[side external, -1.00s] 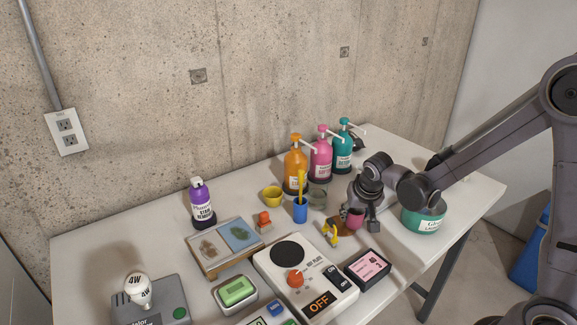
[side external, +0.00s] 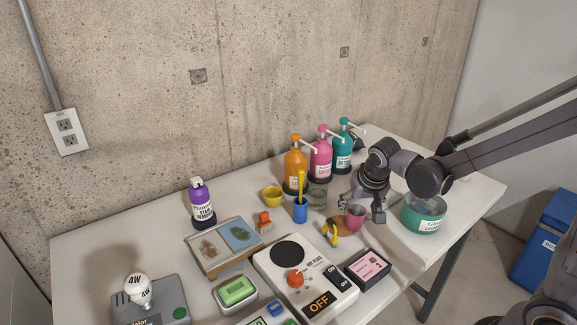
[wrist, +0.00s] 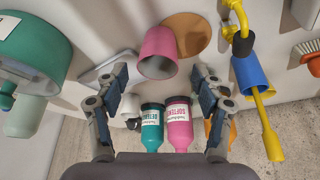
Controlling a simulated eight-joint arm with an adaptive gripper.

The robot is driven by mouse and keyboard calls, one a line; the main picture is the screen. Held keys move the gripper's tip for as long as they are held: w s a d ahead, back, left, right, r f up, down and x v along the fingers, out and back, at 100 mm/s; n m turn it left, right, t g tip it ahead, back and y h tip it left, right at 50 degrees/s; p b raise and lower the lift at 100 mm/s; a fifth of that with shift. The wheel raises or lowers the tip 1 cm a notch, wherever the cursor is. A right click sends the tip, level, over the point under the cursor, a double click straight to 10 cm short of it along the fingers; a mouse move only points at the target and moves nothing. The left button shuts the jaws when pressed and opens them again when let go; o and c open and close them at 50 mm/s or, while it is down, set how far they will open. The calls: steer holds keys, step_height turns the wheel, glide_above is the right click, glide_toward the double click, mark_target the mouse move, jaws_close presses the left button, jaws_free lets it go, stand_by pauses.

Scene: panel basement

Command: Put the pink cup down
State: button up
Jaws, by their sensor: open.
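The pink cup (side external: 355,217) stands upright on the white table, at the right edge of a brown round mat (side external: 340,224). In the wrist view the cup (wrist: 157,55) shows in front of the fingers, overlapping the mat (wrist: 190,32); I cannot tell whether its base rests partly on the mat. My gripper (side external: 366,202) is just behind the cup, open and empty. In the wrist view its fingers (wrist: 159,78) are spread wide, with the cup beyond their tips and apart from them.
A green tub (side external: 424,216) stands close on the right. Pump bottles in orange (side external: 295,168), pink (side external: 321,160) and teal (side external: 343,153) stand behind.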

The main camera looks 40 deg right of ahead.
steer(key=v, duration=0.7)
steer(key=s+a+r+n+t+y, duration=0.2)
steer(key=s+n, duration=0.4)
steer(key=s, duration=0.4)
steer(key=shift+a+n+t+y, duration=0.35)
steer(key=shift+a+t, duration=0.25)
steer(key=shift+a, duration=0.65)
